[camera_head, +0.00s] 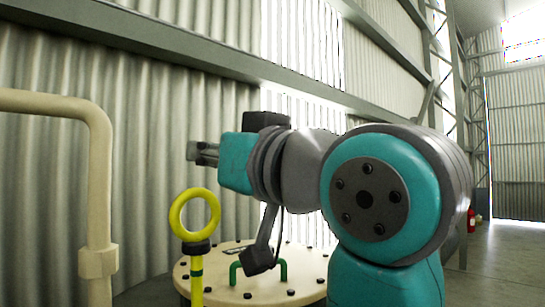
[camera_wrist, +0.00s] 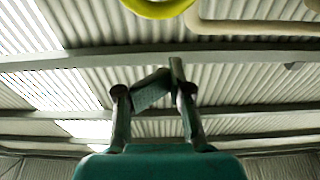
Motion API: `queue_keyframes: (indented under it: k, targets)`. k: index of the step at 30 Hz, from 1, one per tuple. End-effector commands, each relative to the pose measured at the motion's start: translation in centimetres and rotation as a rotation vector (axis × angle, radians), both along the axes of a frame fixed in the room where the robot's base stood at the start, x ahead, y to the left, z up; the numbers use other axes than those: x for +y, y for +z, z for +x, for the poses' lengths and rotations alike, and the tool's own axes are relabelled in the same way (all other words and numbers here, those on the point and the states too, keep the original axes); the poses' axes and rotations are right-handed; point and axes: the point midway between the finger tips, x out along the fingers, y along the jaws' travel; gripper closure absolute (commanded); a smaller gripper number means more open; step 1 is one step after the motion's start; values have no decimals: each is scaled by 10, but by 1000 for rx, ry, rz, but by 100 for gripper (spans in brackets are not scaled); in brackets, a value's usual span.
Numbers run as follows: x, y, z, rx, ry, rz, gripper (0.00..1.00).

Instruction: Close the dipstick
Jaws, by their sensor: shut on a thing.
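The dipstick has a yellow ring handle (camera_head: 195,215), a dark collar below it and a yellow rod with a green band. It stands upright at the left front of the round cream lid; its lower end is out of frame. In the wrist view, part of the yellow ring (camera_wrist: 157,8) shows at the top edge. My gripper (camera_head: 200,152) is above the ring in the head view and apart from it. In the wrist view, my gripper (camera_wrist: 152,88) is shut on a small grey piece; I cannot tell what it is.
The cream round lid (camera_head: 222,290) has bolts around its rim and a green handle (camera_head: 282,270). A cream pipe (camera_head: 98,180) bends down at the left. A corrugated wall (camera_head: 60,130) stands behind. Open floor lies at the far right, near a red extinguisher (camera_head: 471,221).

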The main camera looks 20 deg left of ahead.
Motion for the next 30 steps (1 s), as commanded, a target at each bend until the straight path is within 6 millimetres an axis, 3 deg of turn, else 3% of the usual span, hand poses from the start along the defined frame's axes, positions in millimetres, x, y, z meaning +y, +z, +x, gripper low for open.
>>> queue_keyframes:
  k: [5,15,30]
  targets:
    - [24,0,10,3,0,-1,100]
    - [15,-33,7,1,0,0,100]
    - [14,-37,6,0,0,0,100]
